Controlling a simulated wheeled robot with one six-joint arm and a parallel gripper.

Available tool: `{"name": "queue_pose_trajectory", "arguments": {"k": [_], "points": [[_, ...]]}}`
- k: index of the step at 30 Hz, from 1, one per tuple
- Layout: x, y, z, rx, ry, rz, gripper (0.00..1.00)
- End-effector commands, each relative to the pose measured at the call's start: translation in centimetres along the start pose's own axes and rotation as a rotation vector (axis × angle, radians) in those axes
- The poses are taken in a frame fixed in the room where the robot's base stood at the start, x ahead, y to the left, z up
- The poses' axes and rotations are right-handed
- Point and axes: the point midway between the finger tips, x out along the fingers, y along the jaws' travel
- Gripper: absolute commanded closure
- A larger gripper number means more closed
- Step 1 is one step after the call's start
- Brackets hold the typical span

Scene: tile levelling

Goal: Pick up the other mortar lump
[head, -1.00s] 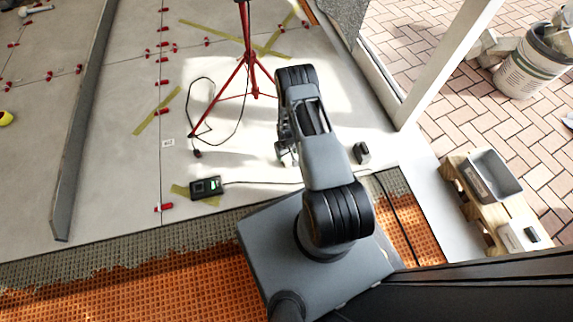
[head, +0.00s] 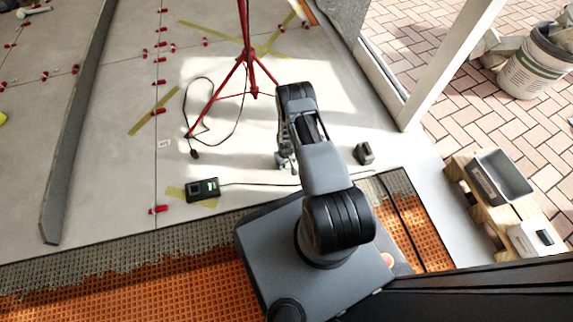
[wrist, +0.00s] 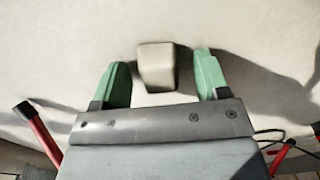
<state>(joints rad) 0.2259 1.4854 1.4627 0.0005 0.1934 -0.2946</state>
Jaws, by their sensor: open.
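A small pale beige-grey block, apparently the mortar lump (wrist: 157,67), lies on the light floor in the wrist view. My gripper (wrist: 163,78) has two green fingers spread apart, one on each side of the lump. A gap shows on both sides, and the lump is not gripped. In the head view my gripper (head: 285,160) hangs low over the tiles, below my arm, and I cannot make out the lump there.
A red tripod (head: 247,65) stands just behind my gripper, with a looped black cable. A dark block (head: 364,153) lies to the right. A black device (head: 203,190) lies left. A grey tub (head: 500,178) sits on a pallet at the right, near a bucket (head: 535,65).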

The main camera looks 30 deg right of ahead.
Motion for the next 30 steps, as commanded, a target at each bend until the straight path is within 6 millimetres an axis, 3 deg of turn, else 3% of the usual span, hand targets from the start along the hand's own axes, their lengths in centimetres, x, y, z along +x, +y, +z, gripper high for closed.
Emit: {"name": "queue_pose_trajectory", "arguments": {"k": [3,20,30], "points": [[-0.11,0.00,-0.01,0.000,0.000,0.000,0.33],[-0.12,0.00,0.00,0.000,0.000,0.000,0.87],[-0.55,0.01,-0.03,0.000,0.001,0.000,0.88]]}}
